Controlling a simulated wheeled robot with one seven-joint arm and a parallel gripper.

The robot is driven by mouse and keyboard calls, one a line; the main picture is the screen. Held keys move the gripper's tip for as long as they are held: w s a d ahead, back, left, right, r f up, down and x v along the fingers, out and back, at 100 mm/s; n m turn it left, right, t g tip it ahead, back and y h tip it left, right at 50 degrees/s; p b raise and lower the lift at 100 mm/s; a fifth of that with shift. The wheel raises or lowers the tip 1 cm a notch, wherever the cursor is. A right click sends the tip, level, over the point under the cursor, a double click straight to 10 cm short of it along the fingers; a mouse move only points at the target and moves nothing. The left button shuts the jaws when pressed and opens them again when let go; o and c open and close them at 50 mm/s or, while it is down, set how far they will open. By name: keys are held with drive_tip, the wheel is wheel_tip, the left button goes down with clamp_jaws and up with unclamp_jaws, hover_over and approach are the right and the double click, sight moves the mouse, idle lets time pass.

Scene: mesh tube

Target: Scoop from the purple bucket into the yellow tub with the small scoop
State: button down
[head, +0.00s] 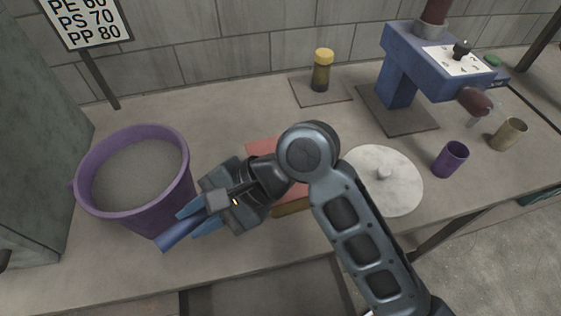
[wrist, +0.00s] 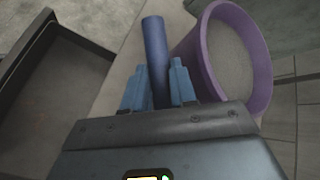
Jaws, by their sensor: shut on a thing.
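The purple bucket (head: 180,200) stands upright at the left of the table, filled with grey material to below its rim. It also shows in the wrist view (wrist: 207,70). My gripper (head: 192,224) is beside the bucket's front right side, outside it. In the wrist view my gripper (wrist: 158,88) is shut on a blue cylindrical rod (wrist: 154,40). The rod's end (head: 178,239) shows in the head view. No scoop bowl is visible on it, so I cannot tell whether it is the small scoop. I cannot make out a yellow tub.
A red-topped block (head: 262,148) is partly hidden behind my arm. A pale round disc with a knob (head: 400,190), purple cup (head: 450,160), tan cup (head: 508,134) and blue machine (head: 398,85) stand right. A yellow-capped jar (head: 321,75) stands behind. An open drawer (wrist: 50,90) lies in front.

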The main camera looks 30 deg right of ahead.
drive_tip(key=shift+d+r, duration=0.1)
drive_tip(key=shift+d, duration=0.05)
drive_tip(key=shift+w+d+r+m+y, duration=0.25)
drive_tip(key=shift+d+r+y, duration=0.3)
drive_tip(key=shift+d, duration=0.25)
drive_tip(key=shift+w+d+r+m+y, duration=0.2)
drive_tip(key=shift+d+r+y, duration=0.35)
drive_tip(key=shift+d, duration=0.25)
drive_tip(key=shift+w+d+r+m+y, duration=0.15)
drive_tip(key=shift+w+d+r+y, duration=0.1)
drive_tip(key=shift+d+r+y, duration=0.45)
drive_tip(key=shift+w+d+r+y, duration=0.1)
drive_tip(key=shift+w+d+y, duration=0.1)
drive_tip(key=shift+d, duration=0.3)
drive_tip(key=shift+w+d+r+y, duration=0.1)
drive_tip(key=shift+d+y, duration=0.1)
drive_tip(key=shift+d, duration=0.25)
drive_tip(key=shift+d+m, duration=0.1)
drive_tip(key=shift+m, duration=0.2)
